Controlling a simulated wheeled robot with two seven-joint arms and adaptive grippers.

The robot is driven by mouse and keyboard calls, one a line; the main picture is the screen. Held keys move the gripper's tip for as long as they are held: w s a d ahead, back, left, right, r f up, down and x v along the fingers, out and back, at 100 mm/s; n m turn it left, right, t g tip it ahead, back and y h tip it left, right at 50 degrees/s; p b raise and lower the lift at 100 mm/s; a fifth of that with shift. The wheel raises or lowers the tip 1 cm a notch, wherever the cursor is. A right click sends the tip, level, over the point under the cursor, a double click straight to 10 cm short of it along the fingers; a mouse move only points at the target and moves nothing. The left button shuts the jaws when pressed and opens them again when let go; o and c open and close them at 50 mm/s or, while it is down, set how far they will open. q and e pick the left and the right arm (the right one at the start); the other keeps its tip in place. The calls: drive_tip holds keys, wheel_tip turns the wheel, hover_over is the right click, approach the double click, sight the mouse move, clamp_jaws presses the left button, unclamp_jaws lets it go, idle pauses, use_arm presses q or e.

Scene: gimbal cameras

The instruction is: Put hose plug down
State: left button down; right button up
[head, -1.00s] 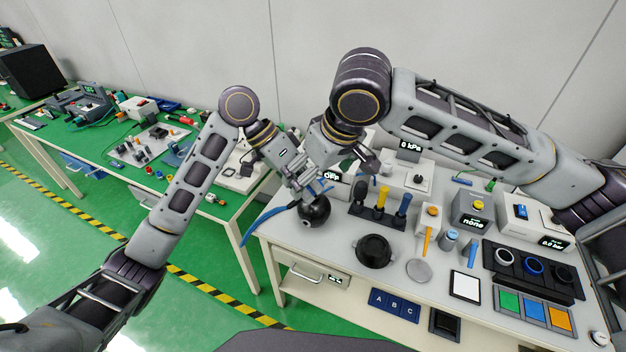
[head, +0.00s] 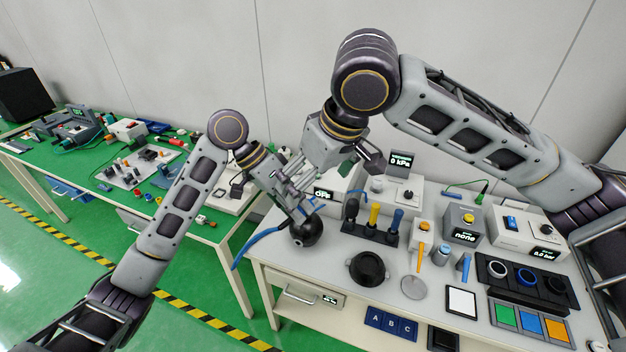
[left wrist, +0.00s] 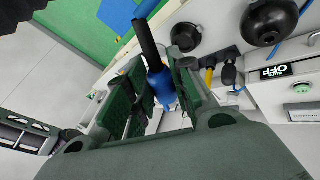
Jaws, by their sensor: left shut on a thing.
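My left gripper (head: 306,206) is above the left end of the grey table, shut on the blue hose plug (left wrist: 160,86). In the left wrist view the plug, with a black stem, sits between the green-grey jaws (left wrist: 158,100). In the head view the jaws mostly hide it, and a blue hose (head: 258,238) trails down to the left past the table edge. I cannot tell whether the plug touches anything below. My right gripper (head: 366,160) hangs over the back of the table; its opening is unclear.
An OFF box (head: 345,182), a rack of coloured handles (head: 370,236) and a black round pot (head: 367,268) stand close by. The grey tabletop (head: 325,262) is bare left of the pot.

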use_arm(q)
drive_tip(key=shift+w, duration=0.1)
drive_tip(key=w+d+f+m+g+y, duration=0.1)
drive_tip(key=w+d+f+m+g, duration=0.1)
drive_tip(key=w+d+f+m, duration=0.2)
drive_tip(key=shift+w+d+f+m+g, duration=0.25)
drive_tip(key=shift+d+f+m+g, duration=0.05)
drive_tip(key=shift+f, duration=0.6)
use_arm(e)
drive_tip(key=shift+f, duration=0.15)
idle(0.4)
drive_tip(key=m+h, duration=0.1)
drive_tip(key=m, duration=0.2)
hover_over(314, 205)
drive_tip(key=s+d, duration=0.2)
wheel_tip(314, 205, down, 6)
drive_tip(key=shift+w+d+r+m+t, duration=0.2)
drive_tip(key=shift+d+m+t, duration=0.35)
drive_tip(key=shift+m, duration=0.25)
